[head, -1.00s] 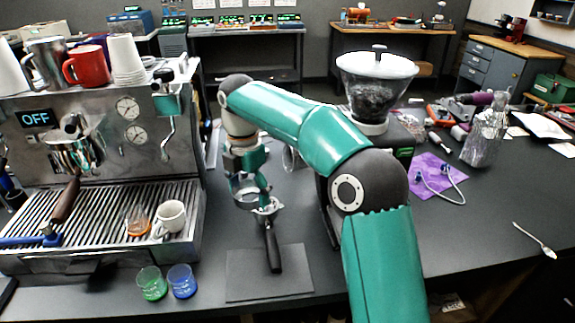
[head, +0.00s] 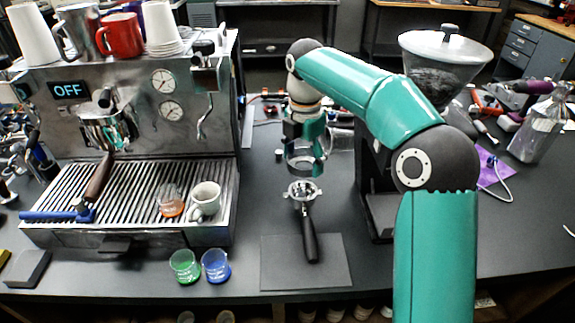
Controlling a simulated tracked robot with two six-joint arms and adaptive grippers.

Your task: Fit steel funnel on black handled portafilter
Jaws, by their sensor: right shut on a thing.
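The black handled portafilter (head: 310,235) lies on the bench with its metal basket end (head: 301,189) away from me and its handle toward me, over a dark mat. My right gripper (head: 303,158) is shut on the steel funnel (head: 297,166), a shiny ring partly hidden by the teal fingers. In the picture the funnel is just above and behind the portafilter's basket. A gap shows between them, though its true height is hard to tell. My left gripper is not in view.
The espresso machine (head: 135,125) stands at left, with a white cup (head: 206,199) on its tray. Green (head: 184,267) and blue (head: 216,266) glasses stand left of the mat (head: 275,270). The grinder (head: 440,65) is behind my right arm.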

